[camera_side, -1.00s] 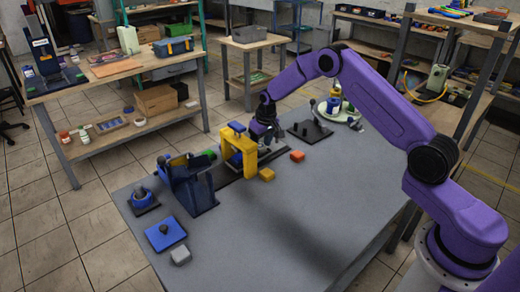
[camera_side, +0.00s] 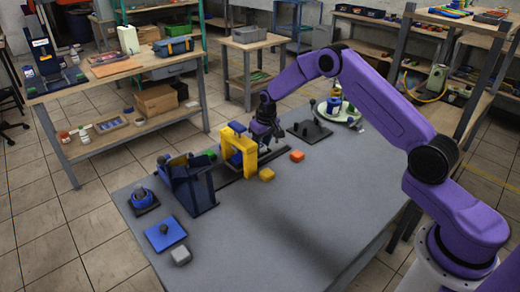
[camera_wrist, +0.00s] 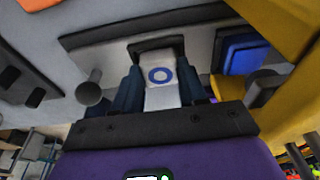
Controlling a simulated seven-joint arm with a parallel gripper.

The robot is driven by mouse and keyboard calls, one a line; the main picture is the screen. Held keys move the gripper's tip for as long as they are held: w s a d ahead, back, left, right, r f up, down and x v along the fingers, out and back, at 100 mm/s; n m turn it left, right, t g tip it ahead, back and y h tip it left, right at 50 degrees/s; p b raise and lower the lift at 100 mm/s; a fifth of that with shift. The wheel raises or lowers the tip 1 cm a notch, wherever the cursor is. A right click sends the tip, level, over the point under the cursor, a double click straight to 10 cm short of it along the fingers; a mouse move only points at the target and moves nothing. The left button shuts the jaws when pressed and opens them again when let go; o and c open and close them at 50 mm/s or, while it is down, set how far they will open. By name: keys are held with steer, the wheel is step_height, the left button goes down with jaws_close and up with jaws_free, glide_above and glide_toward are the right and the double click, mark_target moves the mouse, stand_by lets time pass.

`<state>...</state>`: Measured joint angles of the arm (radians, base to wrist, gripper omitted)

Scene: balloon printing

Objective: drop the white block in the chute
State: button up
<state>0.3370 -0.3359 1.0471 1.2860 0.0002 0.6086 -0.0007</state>
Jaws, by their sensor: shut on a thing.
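My gripper (camera_side: 264,141) is low over the dark rail behind the yellow frame. In the wrist view my gripper (camera_wrist: 160,78) has its dark fingers on both sides of a white block (camera_wrist: 161,96) with a blue ring on its top, and is shut on it. The block sits at a dark piece on the grey rail strip; I cannot tell whether it rests there or is lifted. A dark blue upright housing (camera_side: 190,182), which looks like the chute, stands to the left of the yellow frame in the side view.
The yellow frame (camera_side: 238,158) stands close beside my gripper. A yellow block (camera_side: 267,174), an orange block (camera_side: 297,156) and a pale grey block (camera_side: 181,256) lie on the table. A blue plate (camera_side: 166,234) lies at the front left. The table's right half is largely clear.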

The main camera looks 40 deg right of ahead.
steer(key=shift+r, duration=0.65)
steer(key=shift+r, duration=3.15)
steer(key=shift+r, duration=0.1)
step_height(320, 180, up, 19)
steer(key=s+a, duration=0.4)
steer(key=a, duration=1.1)
steer(key=s+a, duration=0.3)
steer(key=a, duration=1.1)
steer(key=shift+f, duration=6.3)
